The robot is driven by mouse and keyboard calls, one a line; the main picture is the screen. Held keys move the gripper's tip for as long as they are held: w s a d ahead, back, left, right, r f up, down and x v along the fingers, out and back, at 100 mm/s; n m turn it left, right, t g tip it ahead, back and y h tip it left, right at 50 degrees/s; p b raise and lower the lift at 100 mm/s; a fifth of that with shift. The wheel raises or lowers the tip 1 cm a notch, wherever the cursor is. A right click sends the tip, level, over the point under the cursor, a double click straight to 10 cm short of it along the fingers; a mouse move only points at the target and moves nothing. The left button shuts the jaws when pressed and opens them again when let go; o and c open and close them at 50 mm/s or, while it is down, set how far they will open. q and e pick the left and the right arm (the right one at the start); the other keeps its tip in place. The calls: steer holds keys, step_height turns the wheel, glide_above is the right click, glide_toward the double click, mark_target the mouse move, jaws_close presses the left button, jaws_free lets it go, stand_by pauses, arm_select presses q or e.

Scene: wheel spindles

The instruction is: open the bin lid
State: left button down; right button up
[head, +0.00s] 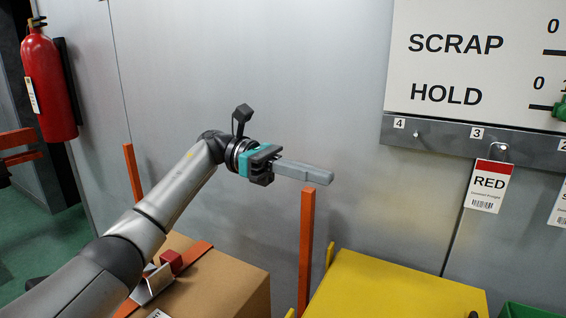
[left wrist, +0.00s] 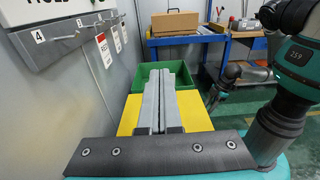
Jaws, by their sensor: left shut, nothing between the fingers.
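The yellow flat top (head: 385,285), which looks like the bin lid, lies level at the bottom of the head view. A small upright yellow piece (head: 330,254) stands at its left back edge. My left gripper (head: 328,177) is shut and empty, pointing right above and behind the lid, apart from it. In the left wrist view the shut fingers (left wrist: 158,85) extend over the yellow top (left wrist: 193,110) and hide its middle. My right arm shows at the right of that view; a dark part (left wrist: 215,95) may be its gripper, too small to read.
An orange post (head: 306,250) stands left of the lid, beside a cardboard box (head: 230,283). A grey wall with a board and hanging tags (head: 489,186) is behind. A green bin (left wrist: 190,75) stands beyond the lid. A blue table (left wrist: 225,55) is farther off.

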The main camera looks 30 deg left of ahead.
arm_select(q)
steer(key=a+p, duration=0.1)
steer(key=a, duration=0.9)
steer(key=shift+w+r+p, duration=0.2)
steer(key=shift+r+p, duration=0.05)
steer(key=shift+p, duration=0.1)
arm_select(e)
steer(key=shift+g, duration=0.4)
steer(key=shift+d+f, duration=0.1)
steer(key=shift+f, duration=1.95)
arm_select(q)
steer(key=shift+d, duration=0.1)
